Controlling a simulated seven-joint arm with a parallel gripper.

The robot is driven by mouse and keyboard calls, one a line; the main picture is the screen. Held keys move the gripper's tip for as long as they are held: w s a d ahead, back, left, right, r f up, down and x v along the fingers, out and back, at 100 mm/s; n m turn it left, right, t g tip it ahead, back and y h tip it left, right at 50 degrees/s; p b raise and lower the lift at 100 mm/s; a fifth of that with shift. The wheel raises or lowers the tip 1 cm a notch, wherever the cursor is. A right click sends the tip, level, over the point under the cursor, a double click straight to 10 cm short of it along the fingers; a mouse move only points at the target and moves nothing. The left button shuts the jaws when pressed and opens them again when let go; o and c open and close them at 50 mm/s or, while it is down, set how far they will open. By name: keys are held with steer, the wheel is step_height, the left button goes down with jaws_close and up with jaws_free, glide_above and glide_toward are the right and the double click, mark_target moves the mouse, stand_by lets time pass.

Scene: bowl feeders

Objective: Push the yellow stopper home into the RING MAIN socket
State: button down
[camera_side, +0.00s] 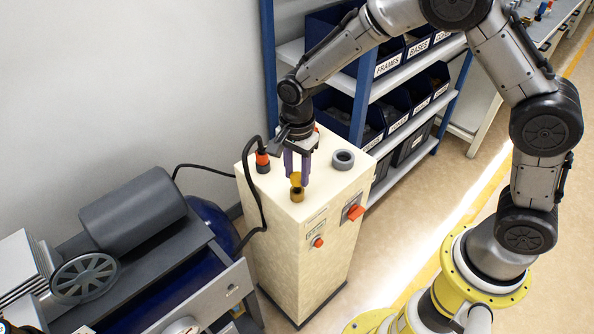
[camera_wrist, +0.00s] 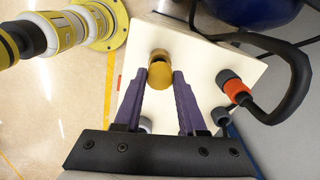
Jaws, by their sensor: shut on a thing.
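The yellow stopper (camera_side: 296,179) is between the purple fingertips of my gripper (camera_side: 296,175), above the front part of the cream cabinet's top. In the wrist view my gripper (camera_wrist: 161,76) is shut on the stopper (camera_wrist: 160,77), with a finger on each side. A brass-coloured socket (camera_side: 297,194) sits directly below the stopper in the side view; its rim (camera_wrist: 159,53) shows beside the stopper in the wrist view. I cannot tell whether the stopper's lower end is inside the socket. No RING MAIN label is readable.
The cabinet (camera_side: 320,235) also carries a black hose with an orange-collared plug (camera_side: 262,160) and a grey ring (camera_side: 343,159). A compressor (camera_side: 135,212) stands at left, shelves with blue bins (camera_side: 390,62) behind. Red controls (camera_side: 355,212) are on the cabinet front.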

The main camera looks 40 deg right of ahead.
steer(key=shift+f, duration=1.2)
stand_by(0.5)
steer(key=shift+c, duration=1)
jaws_free()
steer(key=shift+r, duration=0.1)
steer(key=shift+r, duration=3.55)
steer(key=shift+r, duration=0.1)
steer(key=shift+r, duration=1.9)
steer(key=shift+d, duration=0.1)
